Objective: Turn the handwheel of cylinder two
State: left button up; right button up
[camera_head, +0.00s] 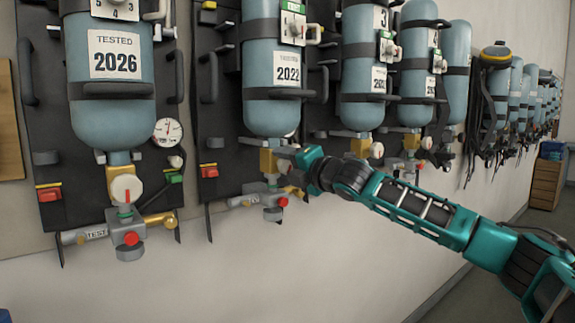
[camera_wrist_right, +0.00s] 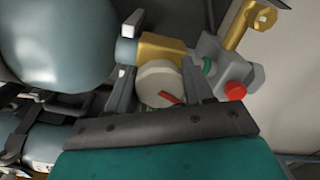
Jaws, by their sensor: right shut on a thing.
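A blue cylinder (camera_head: 272,75) marked 2022 hangs second from the left; its number tag is too small to read surely. Its brass valve (camera_head: 268,160) sits below it and also shows in the wrist view (camera_wrist_right: 160,49). My right gripper (camera_head: 288,162) reaches this valve from the right. In the wrist view my right gripper (camera_wrist_right: 163,85) is shut on the round white handwheel (camera_wrist_right: 157,82), one finger on each side. A red mark shows on the wheel's face. In the head view the gripper mostly hides this wheel. My left gripper is not in view.
A cylinder marked 2026 (camera_head: 112,62) hangs at left, with its own white handwheel (camera_head: 126,188) and gauge (camera_head: 168,131). More cylinders (camera_head: 363,80) line the wall to the right. A grey fitting with a red knob (camera_wrist_right: 235,91) sits close beside the gripped wheel.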

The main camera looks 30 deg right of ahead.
jog(key=shift+a+n, duration=0.15)
jog(key=shift+n, duration=1.85)
jog(key=shift+f, duration=0.15)
jog(key=o, duration=1)
jog(key=shift+o, duration=0.2)
jog(key=shift+s, duration=0.15)
jog(key=s+d+b, duration=0.1)
jog(key=s+b, duration=0.1)
jog(key=s, duration=1)
jog(key=shift+s, duration=0.3)
jog(key=shift+d, duration=0.1)
